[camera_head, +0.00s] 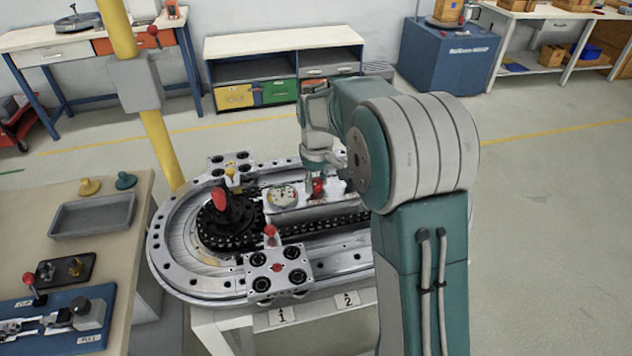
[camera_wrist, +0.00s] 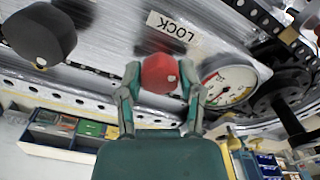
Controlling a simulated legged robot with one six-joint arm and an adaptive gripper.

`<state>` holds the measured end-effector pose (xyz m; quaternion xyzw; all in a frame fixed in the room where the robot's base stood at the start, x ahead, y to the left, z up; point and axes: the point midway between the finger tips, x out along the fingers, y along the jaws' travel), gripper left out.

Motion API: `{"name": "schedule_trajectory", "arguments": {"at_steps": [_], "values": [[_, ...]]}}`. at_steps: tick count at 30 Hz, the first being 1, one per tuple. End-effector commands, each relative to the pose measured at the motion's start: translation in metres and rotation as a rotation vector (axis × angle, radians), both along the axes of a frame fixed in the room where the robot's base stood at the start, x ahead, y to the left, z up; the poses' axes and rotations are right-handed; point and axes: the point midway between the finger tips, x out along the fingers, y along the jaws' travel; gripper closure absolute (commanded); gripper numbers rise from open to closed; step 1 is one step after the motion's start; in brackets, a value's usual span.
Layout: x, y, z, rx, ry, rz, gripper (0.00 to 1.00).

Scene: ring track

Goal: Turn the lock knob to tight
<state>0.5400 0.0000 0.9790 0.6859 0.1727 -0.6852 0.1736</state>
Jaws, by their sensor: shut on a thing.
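The red lock knob (camera_wrist: 160,73) sits on the silver plate of the ring track, beside a white label (camera_wrist: 174,26) reading LOCK. It has a small pale mark on its edge, toward the right finger. My gripper (camera_wrist: 159,78) is shut on the knob, one finger on each side. In the head view the red knob (camera_head: 318,187) shows just below my gripper (camera_head: 318,178), partly hidden by it. A round dial gauge (camera_wrist: 228,83) with a red and green scale lies right of the knob; in the head view the gauge (camera_head: 283,196) is to its left.
A dark knob (camera_wrist: 40,34) stands on the same plate, left in the wrist view. The oval track (camera_head: 180,262) carries a black sprocket and chain, a red-topped lever (camera_head: 219,199) and bolted blocks. A yellow post (camera_head: 160,148) rises behind; a workbench (camera_head: 140,205) stands left.

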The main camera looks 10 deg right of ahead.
Motion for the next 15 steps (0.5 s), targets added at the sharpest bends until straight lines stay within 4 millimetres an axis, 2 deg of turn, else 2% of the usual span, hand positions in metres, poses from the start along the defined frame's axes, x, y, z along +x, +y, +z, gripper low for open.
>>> {"name": "schedule_trajectory", "arguments": {"at_steps": [15], "values": [[-0.0013, 0.0008, -0.0030, 0.000, 0.006, -0.487, 1.00]]}}
